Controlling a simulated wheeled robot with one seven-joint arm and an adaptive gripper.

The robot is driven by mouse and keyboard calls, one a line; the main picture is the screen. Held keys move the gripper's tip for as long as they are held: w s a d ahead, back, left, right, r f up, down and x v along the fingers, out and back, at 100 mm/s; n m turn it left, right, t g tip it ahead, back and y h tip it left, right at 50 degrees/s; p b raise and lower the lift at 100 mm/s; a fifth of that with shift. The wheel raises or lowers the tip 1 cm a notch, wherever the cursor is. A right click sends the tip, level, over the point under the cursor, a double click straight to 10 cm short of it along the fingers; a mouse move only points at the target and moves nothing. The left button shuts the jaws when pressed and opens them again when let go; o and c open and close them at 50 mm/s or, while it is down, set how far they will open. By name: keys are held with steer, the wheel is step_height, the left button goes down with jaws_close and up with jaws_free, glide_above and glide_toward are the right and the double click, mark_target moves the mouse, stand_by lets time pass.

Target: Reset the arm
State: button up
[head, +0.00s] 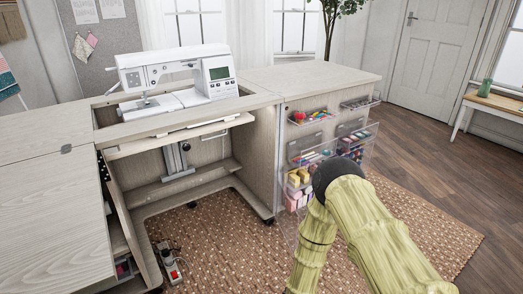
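My arm (370,235) rises from the bottom right of the head view in a yellow-green, ribbed cover, bent at a dark rounded joint (335,172). Two covered lengths run down from this joint and leave the picture at the bottom edge. My gripper is not in view, so I cannot see its fingers or whether it holds anything. The bent joint appears in front of the clear drawers on the right part of the sewing cabinet (310,76), hiding part of them. I cannot tell how far apart they are.
A white sewing machine (180,80) sits in the cabinet's opening. Clear drawers (310,116) of sewing supplies stick out at right. A power strip (171,264) lies on the brown rug (215,230). Wooden floor (440,150) is open toward the white door (437,50).

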steer(key=s+d+r+g+y, duration=0.15)
steer(key=s+d+g, duration=0.25)
steer(key=s, duration=0.8)
steer(key=s+d+r+n+g, duration=0.1)
steer(key=s+d+r+g, duration=0.25)
steer(key=s, duration=0.75)
steer(key=s+d+r+g+y, duration=0.1)
steer(key=s+d+r+g, duration=0.2)
steer(key=s, duration=0.9)
step_height(320, 180, up, 30)
steer(key=p, duration=3.2)
steer(key=shift+w+d+r, duration=0.25)
steer(key=shift+w+d, duration=0.1)
